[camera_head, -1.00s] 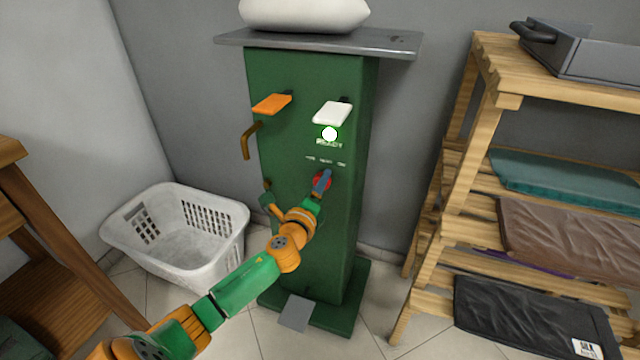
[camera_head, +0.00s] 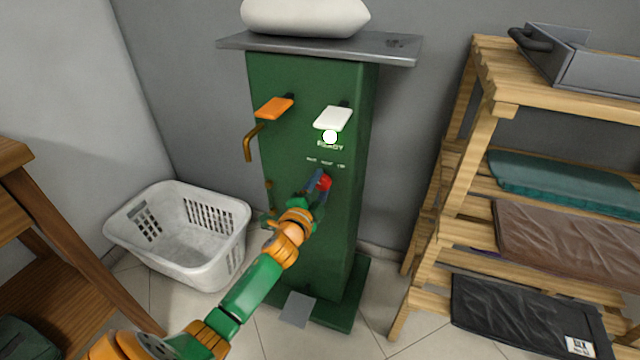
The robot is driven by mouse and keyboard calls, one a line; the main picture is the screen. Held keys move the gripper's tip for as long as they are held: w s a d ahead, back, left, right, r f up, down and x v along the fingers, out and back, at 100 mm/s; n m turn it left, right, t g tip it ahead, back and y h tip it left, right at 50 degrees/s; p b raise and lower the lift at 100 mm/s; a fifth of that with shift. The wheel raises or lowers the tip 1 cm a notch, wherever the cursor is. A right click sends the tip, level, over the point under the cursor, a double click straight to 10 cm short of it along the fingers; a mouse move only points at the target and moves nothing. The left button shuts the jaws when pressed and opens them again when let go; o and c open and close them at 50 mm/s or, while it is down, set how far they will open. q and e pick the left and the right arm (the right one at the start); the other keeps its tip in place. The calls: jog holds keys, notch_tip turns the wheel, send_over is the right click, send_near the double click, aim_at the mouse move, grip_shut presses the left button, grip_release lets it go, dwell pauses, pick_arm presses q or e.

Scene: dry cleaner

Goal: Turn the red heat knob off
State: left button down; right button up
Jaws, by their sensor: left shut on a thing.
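The red heat knob (camera_head: 326,182) sits on the front of the green cabinet (camera_head: 305,85), under a row of small white labels. My left gripper (camera_head: 317,183) is at the knob, its blue-grey fingers shut on it from the front left and tilted up to the left. The fingers and wrist hide the knob's left part, so its exact pointer position is unclear. A lit white round lamp (camera_head: 330,137) shows above a "READY" label. My right gripper is not in view.
An orange lever (camera_head: 274,107), a white lever (camera_head: 333,117) and a brown hooked pipe (camera_head: 249,145) stick out above the knob. A white laundry basket (camera_head: 190,270) stands left; a wooden rack (camera_head: 480,125) with folded cloths stands right. A grey pedal (camera_head: 297,309) is at the base.

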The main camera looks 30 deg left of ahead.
pick_arm(q)
jog(key=shift+f+n, duration=0.15)
jog(key=shift+n, duration=0.45)
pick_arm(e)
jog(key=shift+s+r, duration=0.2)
pick_arm(q)
jog(key=shift+c, duration=1.5)
grip_release()
jog(key=shift+s+d+p, duration=0.15)
jog(key=shift+s+p, duration=0.2)
jog(key=shift+s, duration=0.05)
jog(key=p+v, duration=0.1)
jog(key=v, duration=0.5)
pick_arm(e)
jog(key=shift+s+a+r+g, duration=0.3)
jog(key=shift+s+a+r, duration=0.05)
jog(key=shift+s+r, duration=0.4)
pick_arm(q)
jog(key=shift+s, duration=0.15)
